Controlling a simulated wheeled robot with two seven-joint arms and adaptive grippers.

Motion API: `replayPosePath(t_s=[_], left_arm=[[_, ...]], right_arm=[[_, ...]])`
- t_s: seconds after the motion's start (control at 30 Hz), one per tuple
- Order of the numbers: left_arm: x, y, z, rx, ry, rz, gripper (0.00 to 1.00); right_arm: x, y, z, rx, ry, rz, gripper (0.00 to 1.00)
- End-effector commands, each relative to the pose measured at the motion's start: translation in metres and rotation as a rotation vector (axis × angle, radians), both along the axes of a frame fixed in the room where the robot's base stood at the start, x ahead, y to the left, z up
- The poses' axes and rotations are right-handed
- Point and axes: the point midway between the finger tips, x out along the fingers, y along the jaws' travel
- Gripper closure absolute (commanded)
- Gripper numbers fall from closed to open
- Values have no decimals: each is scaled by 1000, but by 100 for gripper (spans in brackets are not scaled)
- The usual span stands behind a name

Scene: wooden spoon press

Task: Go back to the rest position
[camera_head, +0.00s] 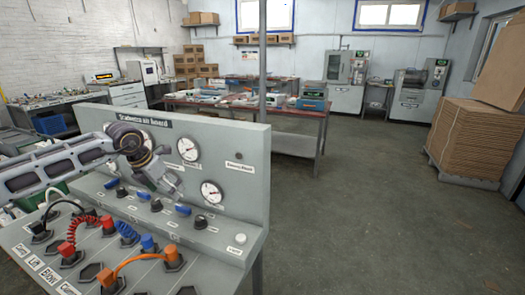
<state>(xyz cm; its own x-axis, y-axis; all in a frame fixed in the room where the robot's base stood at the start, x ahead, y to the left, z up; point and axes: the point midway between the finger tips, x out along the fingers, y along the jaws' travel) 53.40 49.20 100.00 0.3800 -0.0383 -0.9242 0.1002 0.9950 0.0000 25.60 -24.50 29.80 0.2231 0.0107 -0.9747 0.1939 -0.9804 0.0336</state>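My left arm comes in from the left, and its gripper (172,188) hangs in front of the grey control board (232,178). Its fingers are small and dark against the board, so I cannot tell whether they are open or shut, or whether they touch anything. Blue switches (183,209) sit just below the fingers on the board's sloped panel. A white button (240,239) is at the panel's right end. Round gauges show on the upright face, one (188,148) above the gripper and another (212,192) to its right. My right gripper is out of view.
Red, blue and orange cables (140,259) plug into the board's lower panel. A metal post (262,70) rises behind the board. A workbench (290,112) with equipment stands behind it. Stacked cardboard (475,135) stands at the right. The floor (360,215) between is clear.

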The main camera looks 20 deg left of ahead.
Motion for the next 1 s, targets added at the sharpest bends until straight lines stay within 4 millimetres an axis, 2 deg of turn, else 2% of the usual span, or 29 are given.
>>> replayPosePath(t_s=[0.37, 1.0], left_arm=[[0, 0, 14, 0, 0, 0, 18], [0, 0, 70, 0, 0, 0, 18]], right_arm=[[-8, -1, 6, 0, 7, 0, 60], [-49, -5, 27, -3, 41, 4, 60]])
